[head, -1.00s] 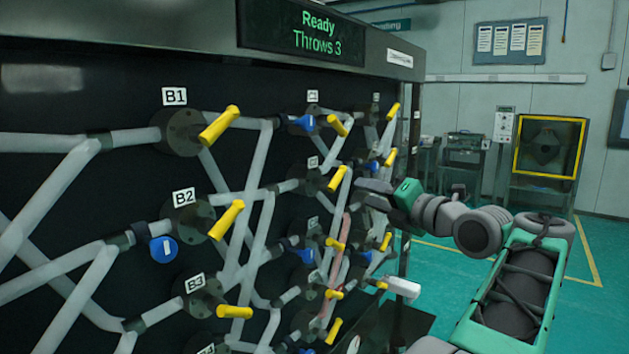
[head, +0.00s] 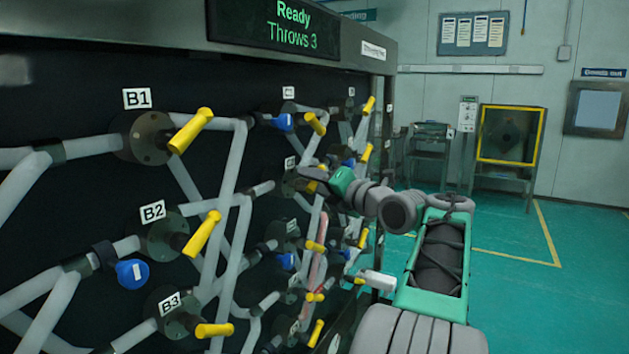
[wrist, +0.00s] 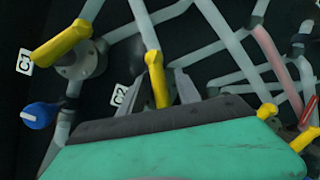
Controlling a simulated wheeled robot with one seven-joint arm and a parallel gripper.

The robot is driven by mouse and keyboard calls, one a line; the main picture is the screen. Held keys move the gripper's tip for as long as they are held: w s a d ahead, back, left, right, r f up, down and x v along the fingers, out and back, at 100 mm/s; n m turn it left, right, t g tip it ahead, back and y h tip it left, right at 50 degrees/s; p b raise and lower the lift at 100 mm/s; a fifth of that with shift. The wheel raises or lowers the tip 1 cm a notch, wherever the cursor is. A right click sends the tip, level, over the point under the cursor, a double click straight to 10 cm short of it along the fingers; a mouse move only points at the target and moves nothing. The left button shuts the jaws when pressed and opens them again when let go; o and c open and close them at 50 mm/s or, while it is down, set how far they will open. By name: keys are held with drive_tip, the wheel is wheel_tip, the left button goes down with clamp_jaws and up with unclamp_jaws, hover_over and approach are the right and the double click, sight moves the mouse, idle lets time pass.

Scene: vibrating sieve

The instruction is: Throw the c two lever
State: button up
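The yellow C2 lever (wrist: 153,66) is in the upper middle of the wrist view, with the C2 label (wrist: 119,95) to its left. In the head view the C2 lever (head: 312,187) is partly hidden by my gripper (head: 308,178). My gripper (wrist: 166,88) has its two fingers apart, one on each side of the yellow handle. The handle lies nearer the left finger, and I cannot tell whether it touches. The lower end of the handle is hidden behind the gripper body.
The yellow C1 lever (wrist: 62,44) and a blue knob (wrist: 40,115) are to the left in the wrist view. Pipes and other yellow levers, such as the B2 lever (head: 203,234), crowd the panel. The display (head: 290,26) reads "Ready, Throws 3". Open floor lies right.

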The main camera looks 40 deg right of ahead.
drive_tip(key=shift+c, duration=0.3)
drive_tip(key=shift+f, duration=0.1)
drive_tip(key=c, duration=0.8)
clamp_jaws()
drive_tip(key=shift+f, duration=0.15)
drive_tip(key=shift+m, duration=0.3)
drive_tip(key=shift+d+f+m+g, duration=0.2)
drive_tip(key=shift+m+g, duration=0.3)
drive_tip(key=shift+m, duration=0.6)
drive_tip(key=m+g+p, duration=0.1)
drive_tip(key=m+p, duration=0.1)
drive_tip(key=m, duration=0.1)
drive_tip(key=shift+f+y, duration=0.15)
drive_tip(key=shift+y, duration=0.25)
drive_tip(key=m+p, duration=0.1)
drive_tip(key=p, duration=0.1)
drive_tip(key=m+g+y+p, duration=0.1)
drive_tip(key=m+p, duration=0.1)
drive_tip(key=shift+f, duration=0.25)
drive_tip(key=m+p, duration=0.1)
drive_tip(key=m+g+y+p, duration=0.1)
drive_tip(key=p, duration=0.1)
drive_tip(key=shift+a+f, duration=0.1)
drive_tip(key=shift+f, duration=0.2)
